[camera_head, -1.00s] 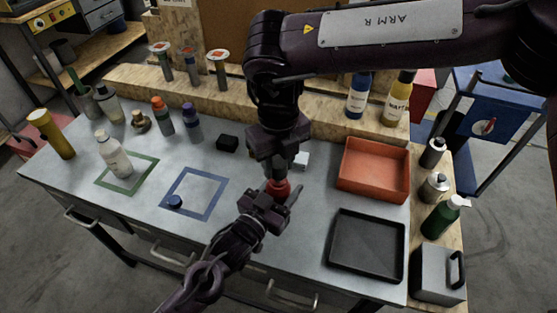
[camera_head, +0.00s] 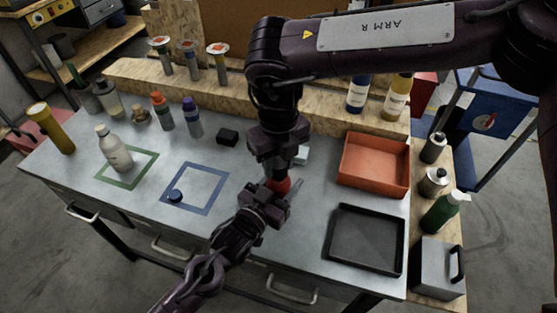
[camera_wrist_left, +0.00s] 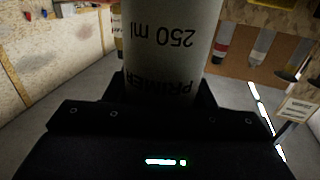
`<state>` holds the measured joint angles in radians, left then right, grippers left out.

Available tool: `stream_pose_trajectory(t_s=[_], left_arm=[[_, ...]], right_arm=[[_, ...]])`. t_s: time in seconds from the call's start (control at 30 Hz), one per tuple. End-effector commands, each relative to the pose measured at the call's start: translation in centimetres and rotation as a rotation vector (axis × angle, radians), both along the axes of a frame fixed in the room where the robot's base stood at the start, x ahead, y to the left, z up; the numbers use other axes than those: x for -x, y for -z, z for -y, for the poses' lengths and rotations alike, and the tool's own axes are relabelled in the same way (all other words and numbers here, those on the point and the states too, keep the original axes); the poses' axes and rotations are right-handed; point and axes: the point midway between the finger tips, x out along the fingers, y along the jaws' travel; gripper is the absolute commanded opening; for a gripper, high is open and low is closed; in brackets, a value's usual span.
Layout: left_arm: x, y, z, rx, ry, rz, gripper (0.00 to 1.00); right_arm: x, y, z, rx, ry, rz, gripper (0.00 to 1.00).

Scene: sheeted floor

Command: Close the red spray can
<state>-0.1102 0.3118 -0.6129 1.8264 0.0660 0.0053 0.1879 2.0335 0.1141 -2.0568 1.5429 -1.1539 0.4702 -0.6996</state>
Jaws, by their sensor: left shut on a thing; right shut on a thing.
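The red spray can stands between my two grippers, mostly hidden in the head view, where only its red top part (camera_head: 279,186) shows. In the left wrist view its pale grey body (camera_wrist_left: 170,45) carries the words "PRIMER" and "250 ml", upside down. My left gripper (camera_head: 266,203) is shut around this body from the front. My right gripper (camera_head: 278,172) points down from above and is shut at the red part. Its fingers hide whether the red part sits fully on the body.
A blue square outline (camera_head: 196,190) with a small dark blue cap (camera_head: 175,196) lies to the left. A red tray (camera_head: 345,172) and a black tray (camera_head: 366,266) are to the right. A black block (camera_head: 228,137) lies behind.

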Motion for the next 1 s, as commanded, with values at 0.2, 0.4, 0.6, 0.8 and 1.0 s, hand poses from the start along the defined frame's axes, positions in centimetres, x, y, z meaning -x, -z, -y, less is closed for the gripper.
stream_pose_trajectory(t_s=[0.2,0.4,0.6,0.8,1.0], left_arm=[[0.0,0.0,0.0,0.0,0.0,0.0,0.09],[0.0,0.0,0.0,0.0,0.0,0.0,0.09],[0.0,0.0,0.0,0.0,0.0,0.0,0.09],[0.0,0.0,0.0,0.0,0.0,0.0,0.09],[0.0,0.0,0.0,0.0,0.0,0.0,0.09]], right_arm=[[0.0,0.5,0.0,-0.001,0.0,-0.001,0.13],[0.0,0.9,0.0,0.0,0.0,-0.001,0.13],[0.0,1.1,0.0,-0.001,0.001,-0.001,0.43],[0.0,1.1,0.0,0.0,0.001,0.0,0.59],[0.0,1.0,0.0,0.0,0.001,0.0,0.59]])
